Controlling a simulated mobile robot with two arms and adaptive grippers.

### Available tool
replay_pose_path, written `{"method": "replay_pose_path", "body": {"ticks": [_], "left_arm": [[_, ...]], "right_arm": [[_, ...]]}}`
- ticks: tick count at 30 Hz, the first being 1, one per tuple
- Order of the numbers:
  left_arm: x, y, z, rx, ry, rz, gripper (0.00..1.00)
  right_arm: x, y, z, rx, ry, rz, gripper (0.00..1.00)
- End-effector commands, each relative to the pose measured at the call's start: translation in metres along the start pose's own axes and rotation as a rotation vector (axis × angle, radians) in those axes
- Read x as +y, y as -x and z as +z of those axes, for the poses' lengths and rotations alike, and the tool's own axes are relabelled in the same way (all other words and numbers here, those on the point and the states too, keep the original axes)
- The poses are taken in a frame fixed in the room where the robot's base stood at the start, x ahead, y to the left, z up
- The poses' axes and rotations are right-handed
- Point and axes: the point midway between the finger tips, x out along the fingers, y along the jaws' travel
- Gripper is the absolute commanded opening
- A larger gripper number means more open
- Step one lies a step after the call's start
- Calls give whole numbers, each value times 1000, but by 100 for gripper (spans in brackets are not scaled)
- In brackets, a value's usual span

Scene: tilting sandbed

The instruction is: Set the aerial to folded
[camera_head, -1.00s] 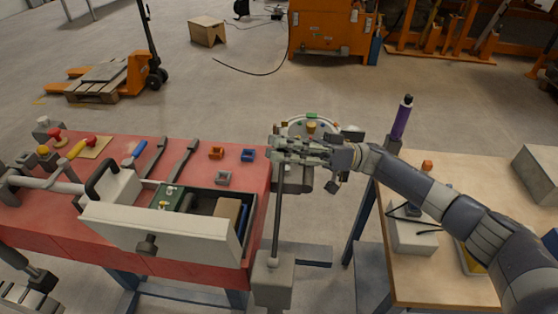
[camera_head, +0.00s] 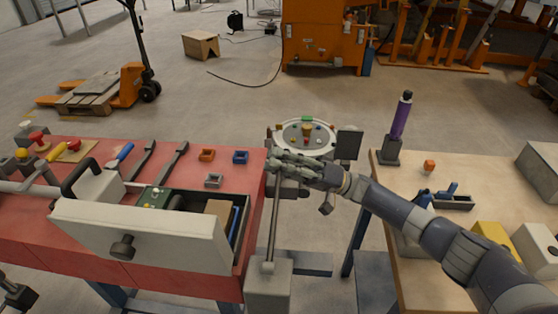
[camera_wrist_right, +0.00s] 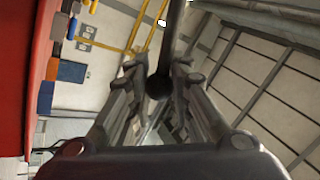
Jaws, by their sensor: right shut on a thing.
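The aerial (camera_head: 273,232) is a thin dark rod standing nearly upright from a pale grey box (camera_head: 268,285) between the red bench and the wooden table. My right gripper (camera_head: 280,165) is at the rod's upper end and hides its tip. In the right wrist view, a dark rod (camera_wrist_right: 174,35) with a rounded end lies between the fingers of the right gripper (camera_wrist_right: 158,85), which is shut on it. A small part of my left gripper (camera_head: 15,296) shows at the lower left edge, too little to tell its state.
A round panel (camera_head: 307,136) with coloured knobs stands just behind the right gripper. The red bench (camera_head: 50,225) has a drawer (camera_head: 150,240) pulled out left of the rod. The wooden table (camera_head: 490,185) at right holds a purple-handled tool (camera_head: 402,115). Open floor lies behind.

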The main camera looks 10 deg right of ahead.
Motion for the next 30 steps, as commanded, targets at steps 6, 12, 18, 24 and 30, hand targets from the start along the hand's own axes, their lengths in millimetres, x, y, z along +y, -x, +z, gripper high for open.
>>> {"method": "replay_pose_path", "body": {"ticks": [6,12,18,24,30], "left_arm": [[0,0,0,0,0,0,41],[0,0,0,0,0,0,41],[0,0,0,0,0,0,41],[-1,0,1,-1,0,-1,41],[0,0,0,0,0,0,41]], "right_arm": [[0,1,-1,2,-1,1,0],[0,1,-1,2,0,1,41],[0,1,0,1,0,1,42],[-3,-1,-2,0,1,0,42],[-26,-14,-17,-2,4,-1,42]]}}
